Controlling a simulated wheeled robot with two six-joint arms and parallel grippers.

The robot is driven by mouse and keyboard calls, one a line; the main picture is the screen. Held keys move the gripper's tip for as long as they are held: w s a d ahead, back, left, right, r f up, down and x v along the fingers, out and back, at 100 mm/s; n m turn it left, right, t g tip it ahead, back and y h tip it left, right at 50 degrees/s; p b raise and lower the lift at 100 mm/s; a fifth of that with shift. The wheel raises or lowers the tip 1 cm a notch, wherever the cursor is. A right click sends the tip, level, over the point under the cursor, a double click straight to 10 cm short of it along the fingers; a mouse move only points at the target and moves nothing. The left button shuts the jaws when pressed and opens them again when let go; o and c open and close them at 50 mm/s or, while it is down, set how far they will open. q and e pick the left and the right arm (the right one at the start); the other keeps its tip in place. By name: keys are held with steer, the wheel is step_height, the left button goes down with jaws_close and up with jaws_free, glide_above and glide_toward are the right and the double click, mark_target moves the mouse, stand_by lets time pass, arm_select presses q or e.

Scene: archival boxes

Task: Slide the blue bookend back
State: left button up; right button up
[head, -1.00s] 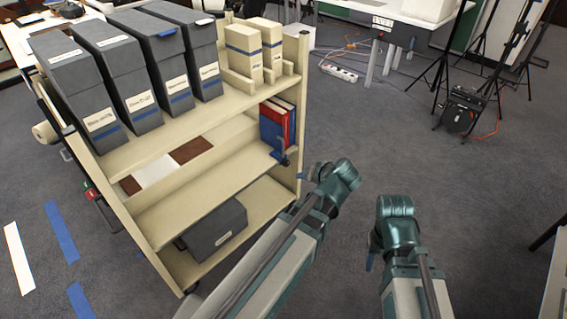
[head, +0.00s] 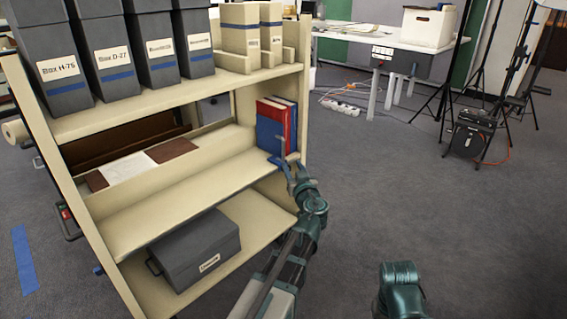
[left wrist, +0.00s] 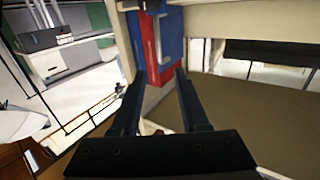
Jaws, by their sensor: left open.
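My right gripper is out of view.
Grey archival boxes (head: 119,55) and cream boxes (head: 240,38) fill the top shelf. A grey lidded box (head: 197,250) lies on the bottom shelf. The cart's right end panel (head: 303,85) rises beside the books.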

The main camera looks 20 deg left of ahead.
mark_target(284, 148)
arm_select(q)
steer(key=shift+w+f, duration=0.2)
steer(key=x, duration=1.3)
steer(key=shift+w+a+r, duration=0.1)
steer(key=shift+w+a, duration=0.1)
steer(key=shift+w, duration=0.2)
steer(key=shift+c, duration=0.2)
jaws_close()
stand_by(0.3)
stand_by(0.4)
